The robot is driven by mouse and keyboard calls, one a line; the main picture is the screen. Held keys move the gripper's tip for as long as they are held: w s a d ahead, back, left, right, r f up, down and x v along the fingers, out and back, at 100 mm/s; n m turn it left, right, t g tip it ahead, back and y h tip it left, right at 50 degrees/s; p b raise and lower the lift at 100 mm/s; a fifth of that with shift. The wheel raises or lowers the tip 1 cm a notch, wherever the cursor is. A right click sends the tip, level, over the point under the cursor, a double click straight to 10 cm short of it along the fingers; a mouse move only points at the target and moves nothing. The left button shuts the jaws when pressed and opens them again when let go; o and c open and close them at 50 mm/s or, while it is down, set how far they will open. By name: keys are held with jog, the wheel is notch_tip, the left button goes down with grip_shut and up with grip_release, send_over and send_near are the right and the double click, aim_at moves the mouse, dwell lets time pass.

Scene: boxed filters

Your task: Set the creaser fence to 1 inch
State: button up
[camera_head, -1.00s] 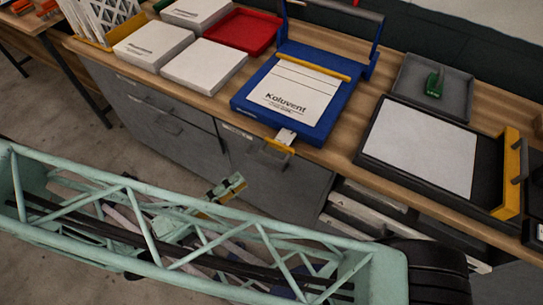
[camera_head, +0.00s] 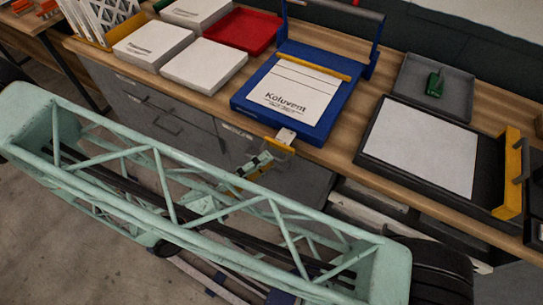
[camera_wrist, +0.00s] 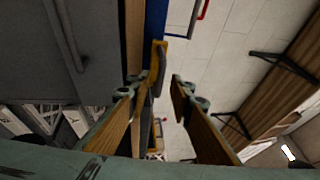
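The blue creaser (camera_head: 325,128) lies on the bench with a white sheet marked "Koluvent" (camera_head: 293,95) on it. A yellow bar (camera_head: 314,63) crosses its bed near the sheet's far edge. A yellow handle-like part (camera_head: 280,145) with a white tag (camera_head: 286,135) sticks out from its front edge; I cannot tell which yellow part is the fence. My gripper (camera_head: 262,161) is just in front of and below this front part. In the wrist view my gripper (camera_wrist: 158,88) is open, and the yellow part (camera_wrist: 158,52) shows just beyond and between its fingertips. Any scale marks are too small to read.
White boxes (camera_head: 203,67) and a red tray (camera_head: 241,31) lie left of the creaser. A black board with a white sheet (camera_head: 420,145) and a grey tray holding a green object (camera_head: 434,83) are on the right. Grey drawers (camera_head: 160,115) with handles stand below the bench edge.

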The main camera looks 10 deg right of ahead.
jog(key=shift+x, duration=1.6)
grip_shut()
